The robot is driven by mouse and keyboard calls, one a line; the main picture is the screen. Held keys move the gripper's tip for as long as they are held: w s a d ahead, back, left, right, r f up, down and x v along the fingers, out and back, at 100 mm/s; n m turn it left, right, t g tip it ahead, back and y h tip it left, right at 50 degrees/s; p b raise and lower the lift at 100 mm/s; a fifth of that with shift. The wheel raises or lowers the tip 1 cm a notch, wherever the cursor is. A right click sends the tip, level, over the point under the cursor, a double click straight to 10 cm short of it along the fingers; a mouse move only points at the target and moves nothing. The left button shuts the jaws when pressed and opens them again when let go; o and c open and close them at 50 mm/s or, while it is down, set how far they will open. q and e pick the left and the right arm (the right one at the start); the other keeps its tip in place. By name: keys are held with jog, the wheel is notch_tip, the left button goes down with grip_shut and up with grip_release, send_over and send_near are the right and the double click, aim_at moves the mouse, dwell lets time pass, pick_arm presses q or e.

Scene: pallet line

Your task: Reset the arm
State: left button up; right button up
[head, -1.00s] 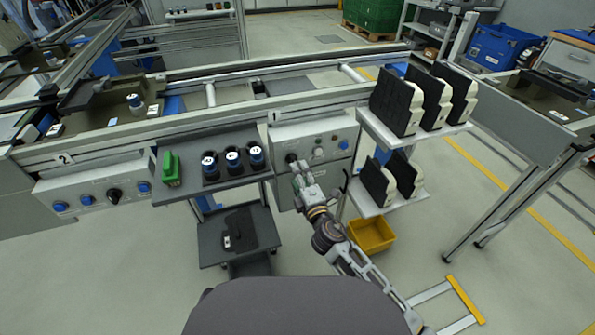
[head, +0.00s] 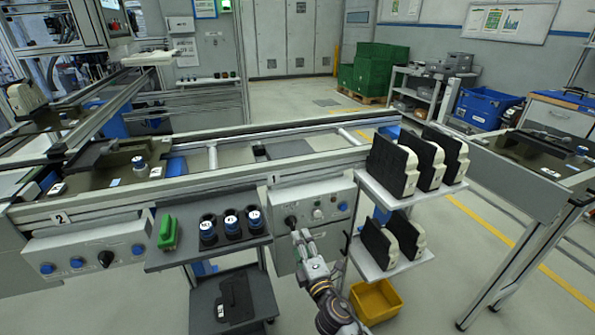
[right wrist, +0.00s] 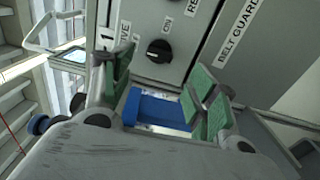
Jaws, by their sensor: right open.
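My right arm comes up from the bottom of the head view, with its gripper (head: 299,238) in front of the station 1 control panel (head: 330,196). In the right wrist view the gripper (right wrist: 160,95) shows two green-padded fingers spread wide apart with nothing held between them. A black rotary knob (right wrist: 159,51) on the panel lies beyond the fingertips, apart from them. The same knob (head: 290,221) shows just above the gripper in the head view. My left gripper is not in view.
Left of the panel, a shelf (head: 182,262) holds a green item (head: 167,233) and several blue-topped cylinders (head: 231,223). To the right, a two-tier rack (head: 393,268) holds black-and-cream parts. A yellow bin (head: 376,303) sits below it. The floor at right has free room.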

jog(key=s+d+f+m+g+h, duration=0.2)
jog(key=d+f+m+g+h, duration=0.15)
jog(key=d+f+m, duration=0.35)
jog(key=s+d+f+m+g+h, duration=0.25)
jog(key=d+f+m+g, duration=0.25)
jog(key=f+m, duration=0.4)
pick_arm(q)
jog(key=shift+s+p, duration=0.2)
jog(key=shift+p, duration=0.45)
pick_arm(e)
jog(key=s+d+f+m+g, duration=0.1)
jog(key=s+d+f+g, duration=0.1)
jog(key=s+f, duration=0.7)
jog(key=s+d+f+m+g+y, duration=0.1)
jog(key=s+d+f+m+g, duration=0.1)
jog(key=s+f+g, duration=0.3)
jog(key=s+d+f, duration=0.1)
jog(key=s+f, duration=0.3)
jog(key=s, duration=0.6)
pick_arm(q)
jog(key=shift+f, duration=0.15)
pick_arm(e)
jog(key=shift+s+d+f, duration=0.1)
jog(key=shift+s, duration=0.05)
